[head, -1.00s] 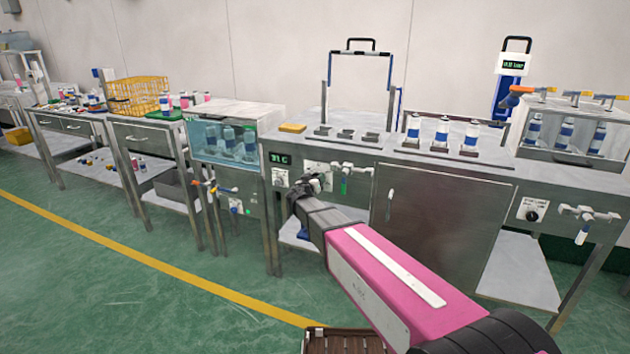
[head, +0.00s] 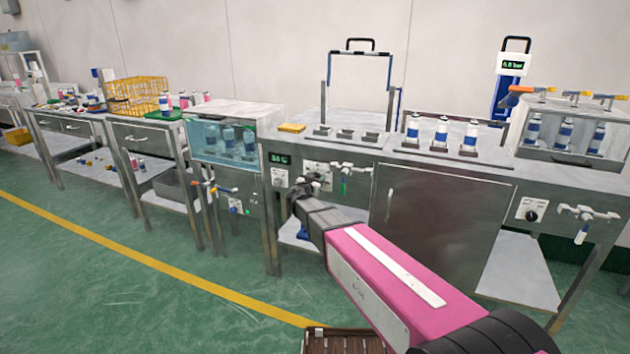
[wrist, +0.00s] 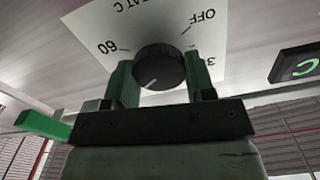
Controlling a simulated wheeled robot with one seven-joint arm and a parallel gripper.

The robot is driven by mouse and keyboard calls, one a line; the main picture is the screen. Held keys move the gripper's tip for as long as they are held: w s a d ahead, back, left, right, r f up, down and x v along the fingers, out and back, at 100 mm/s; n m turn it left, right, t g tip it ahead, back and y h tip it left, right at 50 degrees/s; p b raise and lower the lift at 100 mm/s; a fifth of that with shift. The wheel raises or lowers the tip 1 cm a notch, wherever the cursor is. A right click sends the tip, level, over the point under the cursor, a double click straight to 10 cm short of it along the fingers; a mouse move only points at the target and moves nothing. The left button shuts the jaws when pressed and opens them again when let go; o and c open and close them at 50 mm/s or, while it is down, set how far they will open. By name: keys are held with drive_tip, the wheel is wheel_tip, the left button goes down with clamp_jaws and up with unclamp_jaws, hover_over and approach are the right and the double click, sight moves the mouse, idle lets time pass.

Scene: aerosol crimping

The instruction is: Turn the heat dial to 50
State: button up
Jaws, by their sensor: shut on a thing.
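The heat dial (wrist: 158,66) is a round black knob on a white label plate (wrist: 105,20) in the wrist view, seen upside down. Its white pointer mark faces the lower left. On the plate, "60" shows at left, "OFF" at upper right and part of a "3" at right; the lower scale is hidden behind my gripper. My gripper (wrist: 160,76) is shut on the dial, a green-faced finger on each side. In the head view my gripper (head: 308,184) is at the bench front and covers the dial. A small green-lit display (head: 280,159) sits left of it, too small to read surely.
A valve with a green handle (head: 344,184) is close to the right of my gripper. A blue-handled valve (head: 222,189) is to the left, below a clear tank (head: 225,140) of cans. A closed cabinet door (head: 440,220) is at right.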

drive_tip(key=o, duration=0.9)
drive_tip(key=v, duration=1.1)
drive_tip(key=s+d+f+g+h, duration=0.1)
drive_tip(key=s+d+f+g, duration=0.2)
drive_tip(key=d, duration=0.4)
drive_tip(key=s+d+f+g, duration=0.3)
drive_tip(key=d+g, duration=0.1)
drive_tip(key=d, duration=0.3)
drive_tip(key=s+d+f+g+h, duration=0.1)
drive_tip(key=s+d+f+g, duration=0.2)
drive_tip(key=d, duration=0.5)
drive_tip(key=s+d+f+n+g+y, duration=0.1)
drive_tip(key=s+f+n+g+y, duration=0.1)
drive_tip(key=s, duration=0.3)
drive_tip(key=s+d+f+n+g+y, duration=0.2)
drive_tip(key=s+y, duration=0.1)
drive_tip(key=s, duration=0.1)
drive_tip(key=s+d+f+n+g+y, duration=0.1)
drive_tip(key=s+d+f+g+y, duration=0.1)
drive_tip(key=s, duration=0.3)
drive_tip(key=shift+s+d+n+g+y, duration=0.15)
drive_tip(key=shift+s+n+g+y, duration=0.2)
drive_tip(key=shift+g+y, duration=0.2)
